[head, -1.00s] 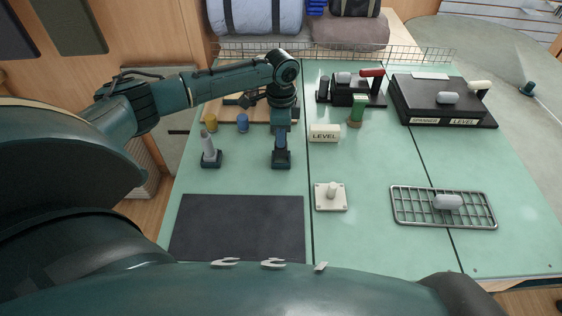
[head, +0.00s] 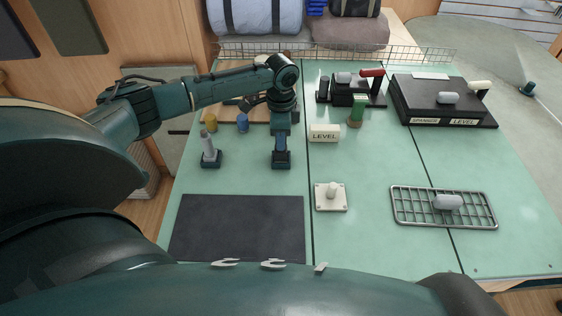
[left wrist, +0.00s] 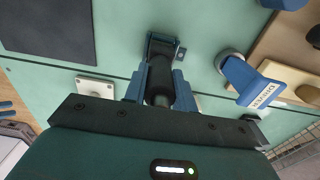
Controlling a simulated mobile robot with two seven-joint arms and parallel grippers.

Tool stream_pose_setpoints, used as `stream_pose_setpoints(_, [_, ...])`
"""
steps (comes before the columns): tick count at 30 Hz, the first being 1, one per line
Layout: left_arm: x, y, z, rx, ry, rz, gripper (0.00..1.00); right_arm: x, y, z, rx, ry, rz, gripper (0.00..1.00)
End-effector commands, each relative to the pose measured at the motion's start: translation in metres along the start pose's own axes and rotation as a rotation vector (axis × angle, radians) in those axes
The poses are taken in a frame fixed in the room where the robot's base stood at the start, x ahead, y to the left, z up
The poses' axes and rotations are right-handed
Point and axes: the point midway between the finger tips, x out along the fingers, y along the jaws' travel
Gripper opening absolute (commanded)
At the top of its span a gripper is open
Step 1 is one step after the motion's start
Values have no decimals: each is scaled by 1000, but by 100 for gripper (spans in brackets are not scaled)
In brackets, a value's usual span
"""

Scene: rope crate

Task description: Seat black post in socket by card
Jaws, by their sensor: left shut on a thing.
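A small dark blue square base (left wrist: 163,46) shows at the far end of the post. I cannot tell how deep the post sits in it. The fingers hide most of the post and base in the head view. My right gripper is not in view.
A white plate with a peg (head: 331,195) and a dark mat (head: 237,227) lie nearer. A wire rack (head: 400,208) is at right.

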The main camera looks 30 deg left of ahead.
Motion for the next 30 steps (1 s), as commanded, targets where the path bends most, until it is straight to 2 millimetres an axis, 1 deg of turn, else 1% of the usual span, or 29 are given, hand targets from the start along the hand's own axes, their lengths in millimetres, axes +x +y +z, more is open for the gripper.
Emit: stream_pose_setpoints(30, [12,0,0,0,1,0,0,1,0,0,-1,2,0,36])
